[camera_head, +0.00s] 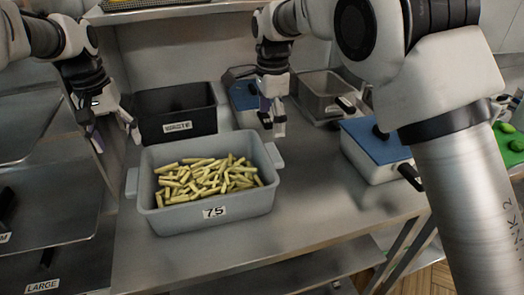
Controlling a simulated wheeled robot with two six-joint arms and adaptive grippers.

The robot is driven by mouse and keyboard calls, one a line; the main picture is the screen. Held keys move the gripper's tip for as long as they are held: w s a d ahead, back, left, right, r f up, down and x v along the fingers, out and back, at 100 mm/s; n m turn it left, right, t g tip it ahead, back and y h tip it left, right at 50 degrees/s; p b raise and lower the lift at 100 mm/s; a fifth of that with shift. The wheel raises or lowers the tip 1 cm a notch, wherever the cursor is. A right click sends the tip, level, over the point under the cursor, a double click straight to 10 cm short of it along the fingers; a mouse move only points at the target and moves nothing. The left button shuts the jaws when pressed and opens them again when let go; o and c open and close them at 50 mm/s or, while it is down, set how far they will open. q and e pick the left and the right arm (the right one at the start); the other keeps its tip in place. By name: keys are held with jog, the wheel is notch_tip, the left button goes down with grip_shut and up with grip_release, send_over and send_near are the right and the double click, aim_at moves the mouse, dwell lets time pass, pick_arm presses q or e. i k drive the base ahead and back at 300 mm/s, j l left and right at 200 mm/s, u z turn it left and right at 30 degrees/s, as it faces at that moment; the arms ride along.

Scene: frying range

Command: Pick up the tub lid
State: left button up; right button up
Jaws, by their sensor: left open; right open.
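A blue lid (368,135) with a dark knob lies on a white tub (368,164) on the counter's right side. Another blue lid-like piece (242,95) shows at the back, partly hidden behind my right gripper. I cannot tell which of them is the tub lid. My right gripper (272,125) is open and empty, pointing down just behind the right end of the grey fries tub, apart from the lid on the right. My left gripper (115,137) is open and empty at the counter's left edge, beside the black bin.
A grey tub (152,214) of cut fries, marked 75, stands at the front centre. A black bin (176,112) labelled WASTE stands behind it. A metal container (322,90) stands at the back. The counter (300,205) is clear right of the fries. Green items lie far right.

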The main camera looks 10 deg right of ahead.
aim_at(380, 134)
jog(key=k, duration=1)
